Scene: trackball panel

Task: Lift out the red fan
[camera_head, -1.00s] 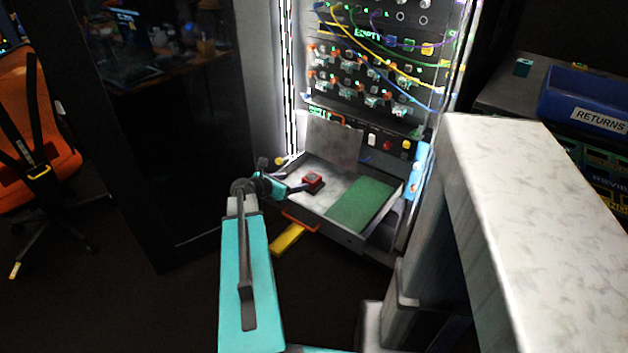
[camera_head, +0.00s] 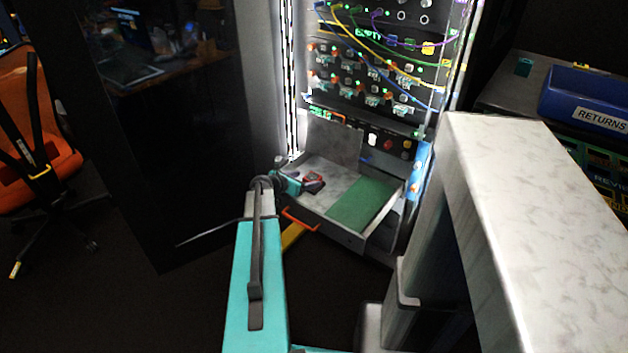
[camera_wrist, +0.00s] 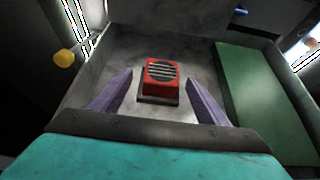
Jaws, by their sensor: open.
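The red fan (camera_wrist: 161,72) is a small red block with a dark slatted grille on a dark base. It sits in the left part of the open grey drawer (camera_head: 345,238). In the head view the fan (camera_head: 312,179) is partly hidden by my gripper (camera_head: 318,185). In the wrist view my gripper (camera_wrist: 158,92) is open, with one finger on each side of the fan and visible gaps between. The fan stands slightly ahead of the fingertips, and I cannot tell their height above it.
A green mat (camera_wrist: 262,95) lies in the right part of the drawer. An orange handle (camera_head: 299,220) is at its front. A rack panel with cables (camera_head: 380,60) rises behind. A dark cabinet door (camera_head: 165,130) stands at left, a pale counter (camera_head: 540,200) at right.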

